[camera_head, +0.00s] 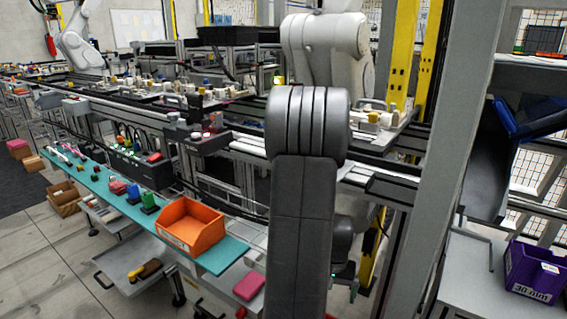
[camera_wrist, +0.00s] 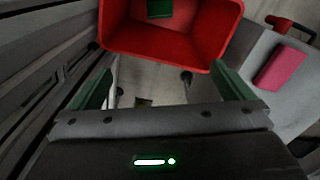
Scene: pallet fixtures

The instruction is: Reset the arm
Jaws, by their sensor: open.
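My gripper (camera_wrist: 163,78) is open in the wrist view, with its two green-padded fingers spread apart and nothing between them. A red bin (camera_wrist: 165,42) lies just beyond the fingertips, with a green item (camera_wrist: 159,8) inside. In the head view my dark arm stands bent in the middle and hides much behind it. The gripper end is mostly hidden there, behind and below the arm. An orange bin (camera_head: 190,226) sits on the teal shelf (camera_head: 226,254) left of the arm. I cannot tell if it is the bin in the wrist view.
A pink block (camera_head: 249,286) lies on a grey surface below the shelf; a pink block (camera_wrist: 283,68) also shows in the wrist view. A conveyor line (camera_head: 130,105) with fixtures runs behind the shelf. A grey post (camera_head: 450,130) and purple bin (camera_head: 534,273) stand at right.

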